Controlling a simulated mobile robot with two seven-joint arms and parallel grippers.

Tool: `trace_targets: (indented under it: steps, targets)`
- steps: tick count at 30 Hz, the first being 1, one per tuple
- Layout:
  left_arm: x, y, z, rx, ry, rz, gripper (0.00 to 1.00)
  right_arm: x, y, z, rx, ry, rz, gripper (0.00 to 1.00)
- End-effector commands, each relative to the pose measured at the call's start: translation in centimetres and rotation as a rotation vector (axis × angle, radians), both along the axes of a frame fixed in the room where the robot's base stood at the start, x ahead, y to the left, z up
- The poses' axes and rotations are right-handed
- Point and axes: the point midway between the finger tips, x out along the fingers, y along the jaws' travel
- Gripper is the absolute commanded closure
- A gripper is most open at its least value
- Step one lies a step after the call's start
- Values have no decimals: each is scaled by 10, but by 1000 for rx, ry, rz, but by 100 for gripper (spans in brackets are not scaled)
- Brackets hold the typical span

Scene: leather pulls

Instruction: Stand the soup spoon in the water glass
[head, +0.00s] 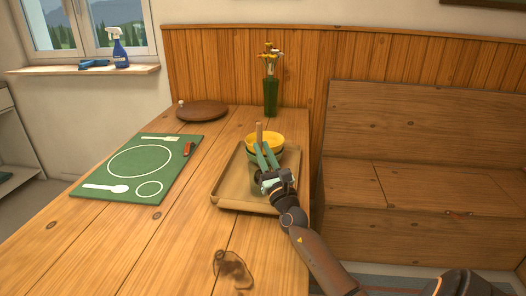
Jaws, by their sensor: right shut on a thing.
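My right gripper (265,150) reaches over the tray (230,196) with its fingers pointing away from me. I cannot make out a water glass for sure; a dark, glassy patch (256,182) shows on the tray just left of my right wrist. My left gripper is not in view.
A green placemat (121,189) with white printed outlines lies at left, a small red item (187,149) on its edge. A round wooden board (203,111) and a green bottle vase (270,97) stand at the back. A bench (410,195) is at right.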

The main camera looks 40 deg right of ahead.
Motion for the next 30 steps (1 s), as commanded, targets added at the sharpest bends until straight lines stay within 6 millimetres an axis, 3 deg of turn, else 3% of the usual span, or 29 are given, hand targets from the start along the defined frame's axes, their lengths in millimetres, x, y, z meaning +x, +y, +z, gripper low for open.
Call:
trace_targets:
  steps: [7, 8, 17, 25, 30]
  targets:
    - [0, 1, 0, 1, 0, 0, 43, 0, 0, 0, 0, 0, 0, 100]
    - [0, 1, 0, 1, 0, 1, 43, 0, 0, 0, 0, 0, 0, 79]
    - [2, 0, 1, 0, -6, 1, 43, 0, 0, 0, 0, 0, 0, 46]
    - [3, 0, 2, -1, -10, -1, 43, -1, 0, -1, 0, 1, 0, 46]
    - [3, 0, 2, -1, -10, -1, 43, -14, 6, -8, 0, 3, 1, 46]
